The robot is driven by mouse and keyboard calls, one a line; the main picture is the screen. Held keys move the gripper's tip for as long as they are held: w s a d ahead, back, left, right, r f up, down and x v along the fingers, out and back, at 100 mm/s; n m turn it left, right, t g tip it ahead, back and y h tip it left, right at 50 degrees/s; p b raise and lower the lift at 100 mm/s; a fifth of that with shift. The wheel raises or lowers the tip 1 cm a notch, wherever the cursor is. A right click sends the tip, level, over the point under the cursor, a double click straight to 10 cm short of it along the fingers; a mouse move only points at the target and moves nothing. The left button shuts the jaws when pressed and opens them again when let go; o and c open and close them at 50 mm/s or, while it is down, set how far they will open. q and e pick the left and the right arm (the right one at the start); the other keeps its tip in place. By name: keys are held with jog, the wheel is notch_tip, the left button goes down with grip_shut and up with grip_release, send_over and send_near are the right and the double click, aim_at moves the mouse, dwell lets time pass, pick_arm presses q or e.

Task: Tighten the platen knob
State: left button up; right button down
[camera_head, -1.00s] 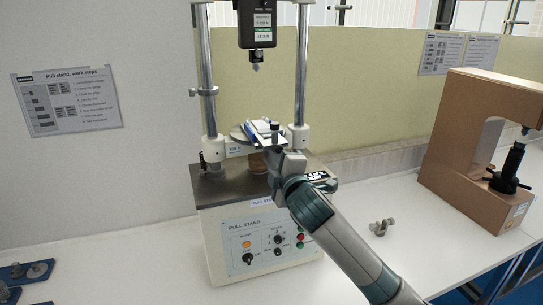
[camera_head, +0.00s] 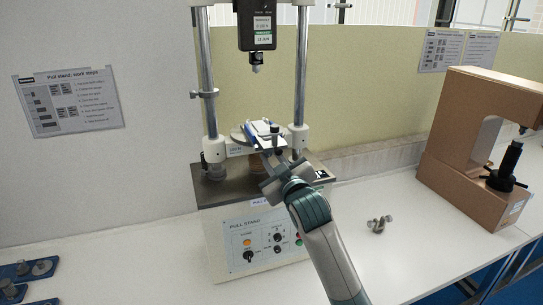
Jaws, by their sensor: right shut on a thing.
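The pull stand (camera_head: 258,235) stands on the white table, with two steel columns and a grey front panel. My right gripper (camera_head: 265,138) reaches in from the lower right and is shut at the right front edge of the platen, on the platen knob. The gripper hides most of the knob, so its turn and seating cannot be told. The gauge (camera_head: 257,25) hangs above, its tip well clear of the platen. My left gripper is not in view.
A small grey metal part (camera_head: 379,224) lies on the table right of the stand. A brown C-shaped tester (camera_head: 463,165) stands at the right. Blue trays with metal parts (camera_head: 30,270) lie at the lower left. The table between stand and trays is clear.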

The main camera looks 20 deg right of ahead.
jog(key=shift+f+m, duration=0.1)
jog(key=shift+m, duration=0.7)
jog(key=c, duration=1.6)
grip_release()
jog(key=s, duration=0.5)
jog(key=s+b, duration=0.1)
jog(key=s, duration=1.1)
jog(key=shift+s+d+b, duration=0.2)
jog(key=shift+d+b, duration=0.1)
jog(key=shift+d, duration=0.05)
